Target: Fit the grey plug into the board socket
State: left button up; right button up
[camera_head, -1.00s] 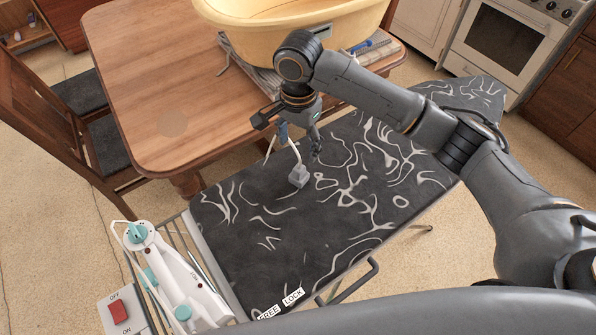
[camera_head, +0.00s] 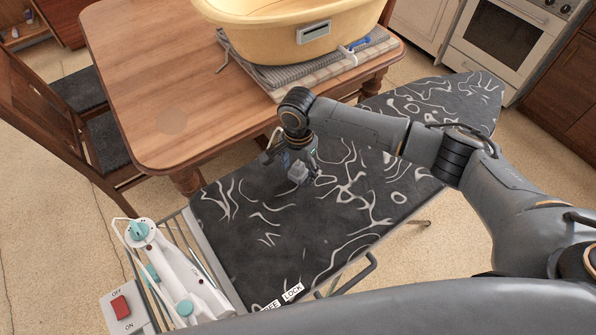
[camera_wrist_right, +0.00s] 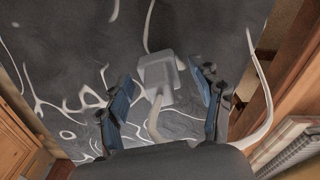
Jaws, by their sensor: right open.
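The grey plug (camera_head: 298,172) lies on the dark ironing board (camera_head: 250,235), which has a white swirl pattern. In the right wrist view the plug (camera_wrist_right: 158,72) shows between the two blue-padded fingers, with a pale cord running from it back under the gripper. My right gripper (camera_head: 302,174) is low over the board at the plug, open, with visible gaps between its fingers and the plug. I cannot make out a socket opening in these views. My left gripper is not in view.
A white iron with teal parts (camera_head: 185,275) rests on a wire rack at lower left, beside a red switch (camera_head: 121,307) marked OFF and ON. A yellow tub (camera_head: 270,30) stands on folded cloths on the wooden table (camera_head: 140,75). The board's near left part is clear.

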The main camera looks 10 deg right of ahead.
jog(key=shift+c, duration=0.2)
jog(key=c, duration=1.2)
jog(key=shift+r, duration=0.1)
